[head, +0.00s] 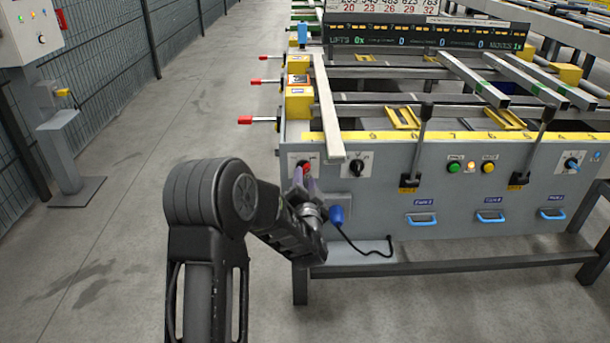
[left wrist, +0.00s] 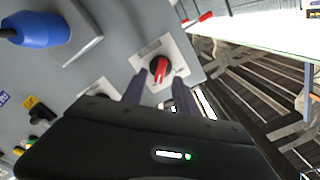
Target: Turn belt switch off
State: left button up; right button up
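A red rotary switch (left wrist: 160,69) on a pale square plate sits on the grey front panel of the table. In the head view it shows at the panel's left end (head: 304,167), partly covered by my left gripper. My left gripper (head: 302,180) is at the panel with its two fingers apart. In the left wrist view the open fingers (left wrist: 157,92) point at the red knob, one to each side below it, with nothing held. I cannot tell whether they touch the plate. My right gripper is in neither view.
A black knob (head: 357,163) sits right of the red switch. A blue plug (head: 336,215) with a black cable is just below. A metal bar (head: 328,110) overhangs the panel's top edge close by.

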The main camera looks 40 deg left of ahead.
aim_at(305, 172)
pick_arm(q)
jog(key=shift+x, duration=1.7)
jog(key=shift+c, duration=0.2)
grip_shut()
